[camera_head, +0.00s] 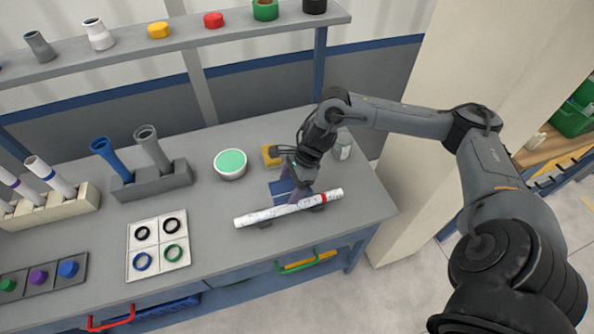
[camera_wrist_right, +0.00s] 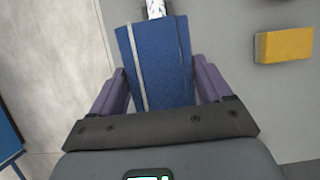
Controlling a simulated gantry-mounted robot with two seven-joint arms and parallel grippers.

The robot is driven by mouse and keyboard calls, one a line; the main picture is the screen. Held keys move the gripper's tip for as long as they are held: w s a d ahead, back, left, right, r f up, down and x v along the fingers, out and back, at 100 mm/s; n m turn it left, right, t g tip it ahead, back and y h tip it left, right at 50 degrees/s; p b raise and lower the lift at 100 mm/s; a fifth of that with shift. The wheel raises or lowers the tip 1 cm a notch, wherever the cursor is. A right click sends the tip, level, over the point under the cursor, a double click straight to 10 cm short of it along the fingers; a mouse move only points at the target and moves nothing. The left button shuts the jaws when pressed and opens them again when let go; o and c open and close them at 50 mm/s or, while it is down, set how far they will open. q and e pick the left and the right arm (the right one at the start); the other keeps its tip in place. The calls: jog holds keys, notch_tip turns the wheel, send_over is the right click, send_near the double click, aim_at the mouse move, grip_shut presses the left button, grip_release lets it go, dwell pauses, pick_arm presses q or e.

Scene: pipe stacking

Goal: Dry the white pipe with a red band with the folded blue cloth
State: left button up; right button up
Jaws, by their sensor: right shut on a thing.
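The white pipe with a red band (camera_head: 262,215) lies across the right part of the table, apparently raised on dark supports, with its red band near the right end. Its end also shows at the top of the right wrist view (camera_wrist_right: 155,8). My right gripper (camera_head: 296,193) is at the pipe's back side, pointing down. It is shut on the folded blue cloth (camera_wrist_right: 160,75), which fills the space between its purple fingers. The cloth (camera_head: 281,187) is right behind the pipe; I cannot tell whether they touch. My left gripper is out of view.
A yellow block (camera_head: 270,154) and a can (camera_head: 343,147) stand close behind my right gripper. A bowl with green contents (camera_head: 230,164) is left of it. A square panel with rings (camera_head: 158,243) and pipe holders (camera_head: 152,182) stand further left. A shelf (camera_head: 250,28) runs along the back.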

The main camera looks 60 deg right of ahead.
aim_at(290, 193)
jog(key=shift+w+f+b, duration=0.1)
jog(key=shift+f+b, duration=0.1)
jog(key=shift+b, duration=0.1)
notch_tip(290, 193, down, 3)
jog(key=shift+f+b, duration=0.1)
jog(key=shift+b, duration=0.9)
jog(key=shift+f, duration=0.35)
